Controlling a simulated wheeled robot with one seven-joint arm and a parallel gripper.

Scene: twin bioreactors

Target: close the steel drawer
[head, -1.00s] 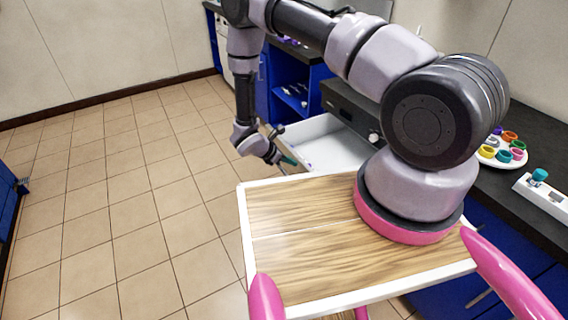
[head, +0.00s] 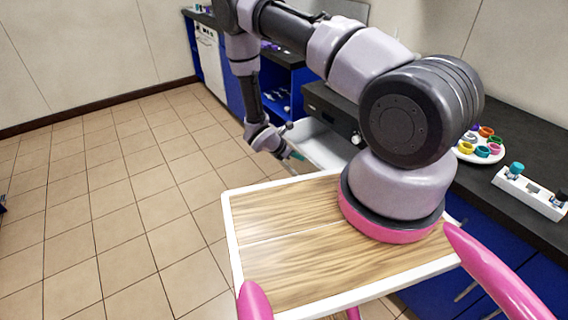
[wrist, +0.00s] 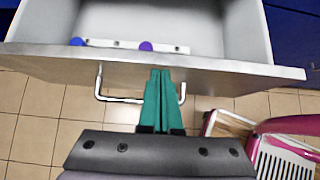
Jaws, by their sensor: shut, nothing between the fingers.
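The steel drawer (head: 325,150) is partly open below the dark counter in the head view, with its pale inside showing. In the wrist view its steel front (wrist: 225,68) runs across the picture, with a bar handle (wrist: 101,84) below the rim. My gripper (wrist: 160,72) has its teal fingers shut together, with nothing between them. The fingertips are at the drawer front, between the handle's two ends, and appear to touch it. The gripper also shows in the head view (head: 297,156), at the drawer's outer end. Part of the handle is hidden behind the fingers.
Inside the drawer lies a pale strip (wrist: 115,43) with a blue knob and a purple knob. A round tray of coloured cups (head: 478,143) and a white rack (head: 528,192) stand on the counter (head: 510,160). The tiled floor (head: 120,210) at left is clear.

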